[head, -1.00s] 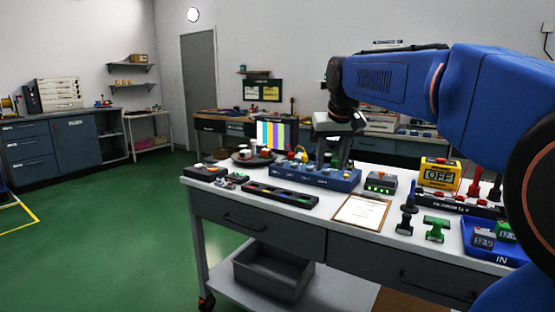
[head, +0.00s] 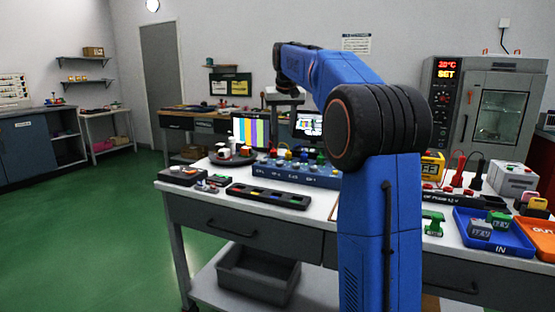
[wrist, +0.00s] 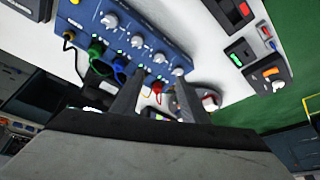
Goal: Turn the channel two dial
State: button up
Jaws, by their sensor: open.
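The blue channel box (head: 318,178) sits on the white bench in the head view; my arm hides its right end. In the wrist view the blue box (wrist: 84,28) shows a row of several pale grey dials, with a dial at one end (wrist: 109,20), two in the middle (wrist: 137,41) and one at the other end (wrist: 178,71). The labels are too small to tell which is channel two. My gripper (wrist: 159,86) is open, its two dark fingers apart, with a red cable plug seen between them. No dial is between the fingers. In the head view its fingers are hard to make out.
Green, blue and red cables (wrist: 95,52) plug in along the box's edge nearest my gripper. A striped screen (head: 258,132) stands behind the box. A long dark tray (head: 268,196) lies in front. The blue IN tray (head: 493,235) is at right. Green floor (head: 90,230) is clear at left.

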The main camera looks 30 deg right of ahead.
aim_at(280, 163)
jog(key=x, duration=1.5)
jog(key=shift+s+f, duration=0.1)
jog(key=shift+c, duration=0.6)
jog(key=c, duration=0.9)
